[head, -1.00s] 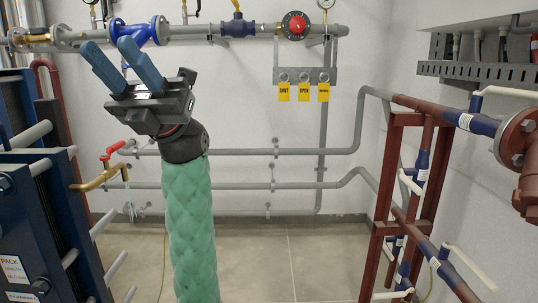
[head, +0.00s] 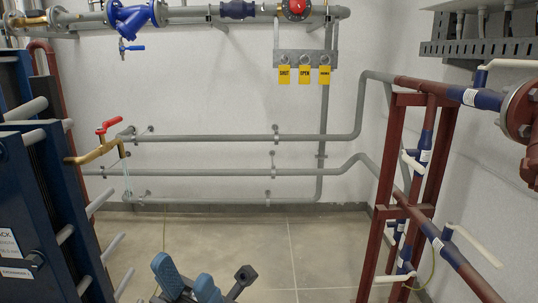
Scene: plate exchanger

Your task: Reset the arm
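My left gripper (head: 184,272) is low at the bottom edge of the head view, left of the middle. Its two blue fingers stand apart with nothing between them, so it is open and empty. It is over the floor in the picture and appears clear of the pipes and the plate exchanger. Most of its arm is out of the frame. My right gripper does not show.
A dark blue plate exchanger (head: 62,185) with grey rods stands at the left, near a brass valve with a red handle (head: 109,125). A red-brown pipe frame (head: 385,185) with white-handled valves stands at the right. Yellow tags (head: 304,75) hang at the back. Tiled floor (head: 255,250) lies between.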

